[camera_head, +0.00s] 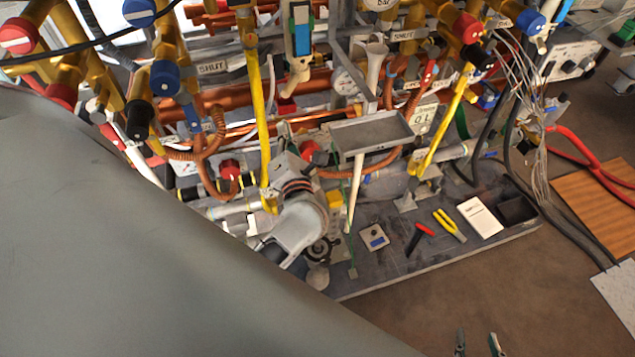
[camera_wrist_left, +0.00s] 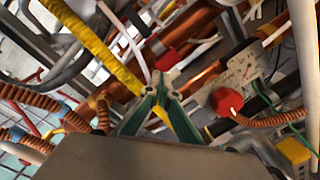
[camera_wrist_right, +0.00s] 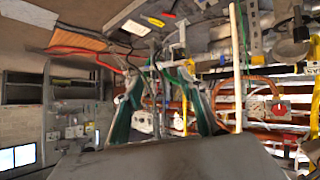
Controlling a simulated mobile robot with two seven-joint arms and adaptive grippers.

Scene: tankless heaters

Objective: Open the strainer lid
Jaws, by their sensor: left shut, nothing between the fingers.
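I cannot tell for certain which part is the strainer lid. A red knob (camera_wrist_left: 226,102) on a pale panel stands right of my left gripper (camera_wrist_left: 160,88) in the left wrist view; a red cap (camera_head: 308,150) also shows in the head view among the pipes. My left gripper is shut and empty, close to a yellow bar (camera_wrist_left: 97,48). In the head view its fingertips are not clear. My right gripper (camera_head: 478,345) is open and empty at the bottom edge of the head view, over the floor; its spread fingers show in the right wrist view (camera_wrist_right: 165,78).
Pipes, valves and orange hoses crowd around the left gripper. A grey tray (camera_head: 370,133) stands in the middle. The dark base plate holds a red-handled tool (camera_head: 419,237), yellow pliers (camera_head: 450,226) and a white card (camera_head: 480,217). The brown floor at lower right is mostly clear.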

